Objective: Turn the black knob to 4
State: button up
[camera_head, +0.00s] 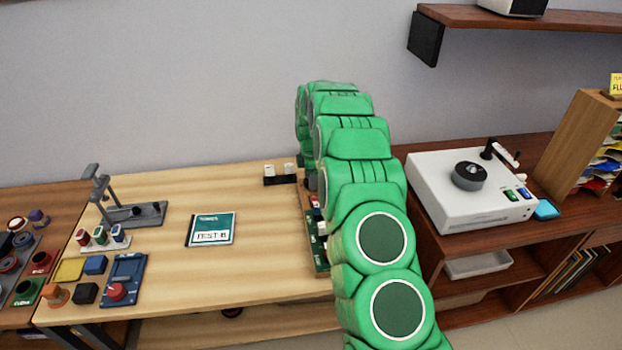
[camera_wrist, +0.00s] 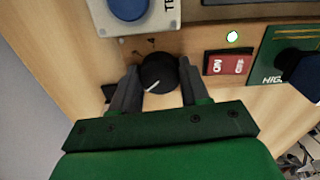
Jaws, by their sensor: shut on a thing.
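The black knob (camera_wrist: 159,74) is round with a white pointer line. It shows in the wrist view on a light wooden panel. The line points down and to the left in that view. My gripper (camera_wrist: 156,80) has one finger on each side of the knob and is shut on it. Small dark marks stand on the wood around the knob, too small to read. In the head view my green arm (camera_head: 365,190) hides the knob and the gripper.
In the wrist view a blue round button (camera_wrist: 128,8) sits above the knob. A red ON switch (camera_wrist: 228,63) and a green board (camera_wrist: 285,52) are to the right. In the head view a white turntable-like device (camera_head: 440,195) stands right of my arm.

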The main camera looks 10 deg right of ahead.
jog(key=shift+m, duration=0.4)
jog(key=m, duration=0.4)
jog(key=shift+m, duration=0.3)
jog(key=m, duration=0.6)
jog(key=shift+s, duration=0.1)
jog(key=m, duration=0.6)
jog(key=shift+m, duration=0.4)
jog(key=m, duration=0.5)
jog(key=shift+m, duration=0.3)
jog(key=shift+a, duration=0.1)
jog(key=o, duration=1.1)
jog(key=shift+c, duration=0.2)
